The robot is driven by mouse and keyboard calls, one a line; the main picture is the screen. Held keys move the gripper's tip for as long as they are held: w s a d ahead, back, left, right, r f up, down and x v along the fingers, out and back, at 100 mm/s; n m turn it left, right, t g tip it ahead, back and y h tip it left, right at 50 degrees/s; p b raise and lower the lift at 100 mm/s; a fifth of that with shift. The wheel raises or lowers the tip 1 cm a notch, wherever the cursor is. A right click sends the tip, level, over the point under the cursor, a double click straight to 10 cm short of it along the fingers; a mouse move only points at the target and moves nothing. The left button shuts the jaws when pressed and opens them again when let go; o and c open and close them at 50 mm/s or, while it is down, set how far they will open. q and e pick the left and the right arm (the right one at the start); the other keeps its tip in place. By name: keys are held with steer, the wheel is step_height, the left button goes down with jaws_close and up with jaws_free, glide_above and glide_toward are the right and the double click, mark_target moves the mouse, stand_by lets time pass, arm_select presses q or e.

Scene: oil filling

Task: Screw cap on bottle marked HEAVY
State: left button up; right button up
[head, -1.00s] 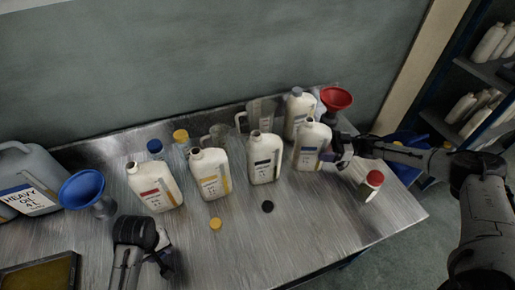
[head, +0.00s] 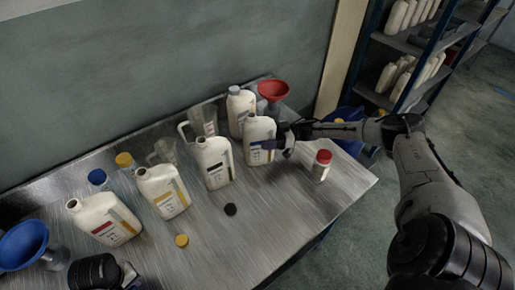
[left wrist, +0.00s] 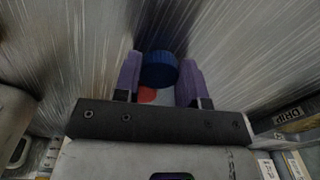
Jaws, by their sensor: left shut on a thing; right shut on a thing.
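A white bottle with a blue label (head: 259,138) stands upright at the right of the bottle row, its neck open. Its lettering is too small to read. My right gripper (head: 270,145) is shut on its right side. In the left wrist view my left gripper (left wrist: 159,80) is shut on a dark blue cap (left wrist: 160,68) between its purple fingers. A small red patch shows below the cap. In the head view my left gripper is at the bottom left, cut by the frame edge, and its fingertips and cap are hidden there.
Open bottles with black (head: 214,164), yellow (head: 162,192) and red (head: 104,220) labels stand leftward. Yellow (head: 182,240) and black (head: 230,209) caps lie in front. A red-capped container (head: 321,166) stands near the right edge. Blue (head: 24,245) and red (head: 273,90) funnels flank the row.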

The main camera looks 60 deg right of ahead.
mark_target(266, 122)
jaws_close()
steer(key=shift+r, duration=0.1)
steer(key=shift+r, duration=0.15)
stand_by(0.4)
